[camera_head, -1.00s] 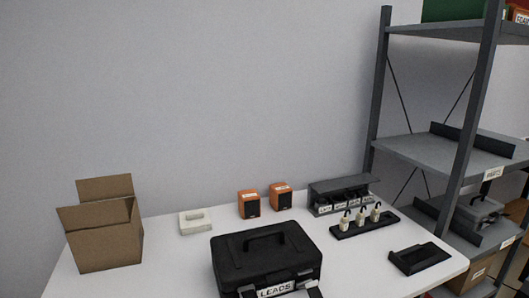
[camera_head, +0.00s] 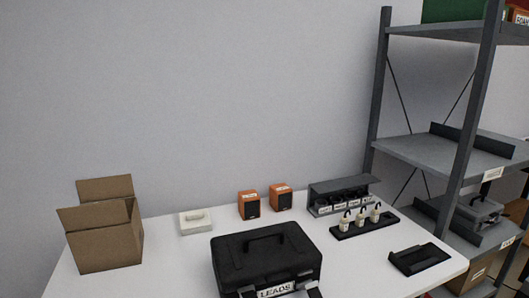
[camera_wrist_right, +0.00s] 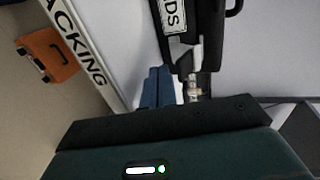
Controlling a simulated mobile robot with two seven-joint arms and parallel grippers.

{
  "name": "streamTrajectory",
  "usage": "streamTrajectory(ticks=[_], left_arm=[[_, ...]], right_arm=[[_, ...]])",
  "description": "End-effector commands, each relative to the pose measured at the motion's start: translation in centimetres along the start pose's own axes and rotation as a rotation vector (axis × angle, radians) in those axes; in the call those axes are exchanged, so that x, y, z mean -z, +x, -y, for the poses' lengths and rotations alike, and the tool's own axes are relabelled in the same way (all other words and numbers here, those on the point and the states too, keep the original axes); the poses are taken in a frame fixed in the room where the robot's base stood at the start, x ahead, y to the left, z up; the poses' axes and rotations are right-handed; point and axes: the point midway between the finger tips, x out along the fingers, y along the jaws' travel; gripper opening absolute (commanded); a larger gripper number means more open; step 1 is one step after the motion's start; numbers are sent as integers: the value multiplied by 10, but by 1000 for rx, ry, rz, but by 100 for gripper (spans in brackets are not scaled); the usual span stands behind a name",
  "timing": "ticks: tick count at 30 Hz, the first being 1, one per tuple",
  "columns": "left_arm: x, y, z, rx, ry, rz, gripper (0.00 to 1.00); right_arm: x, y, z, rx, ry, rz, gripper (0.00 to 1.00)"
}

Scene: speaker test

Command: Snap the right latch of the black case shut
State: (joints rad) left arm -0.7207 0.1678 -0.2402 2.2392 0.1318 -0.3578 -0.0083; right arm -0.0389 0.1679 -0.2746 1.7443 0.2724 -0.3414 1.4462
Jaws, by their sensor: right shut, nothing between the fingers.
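The black case (camera_head: 266,255) stands closed on the white table, with its handle on the lid and a LEADS label (camera_head: 276,290) on its front. Its right latch (camera_head: 313,291) shows at the bottom edge of the head view, cut off; I cannot tell its exact angle. In the right wrist view, the latch (camera_wrist_right: 182,56) is a dark piece beside the label's end. My right gripper (camera_wrist_right: 159,86) is shut and empty, its blue fingers close to the latch; I cannot tell whether they touch. My left gripper is in neither view.
A cardboard box (camera_head: 105,240), a white block (camera_head: 196,222), two orange speakers (camera_head: 249,204) and a dark rack (camera_head: 344,194) stand behind and beside the case. A black tray (camera_head: 420,259) lies to the right, before a grey shelf (camera_head: 480,150).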

Motion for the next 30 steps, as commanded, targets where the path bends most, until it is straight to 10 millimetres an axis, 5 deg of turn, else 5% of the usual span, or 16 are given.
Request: streamTrajectory(ticks=[30], left_arm=[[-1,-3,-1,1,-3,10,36]], right_arm=[[0,12,8,0,0,0,0]])
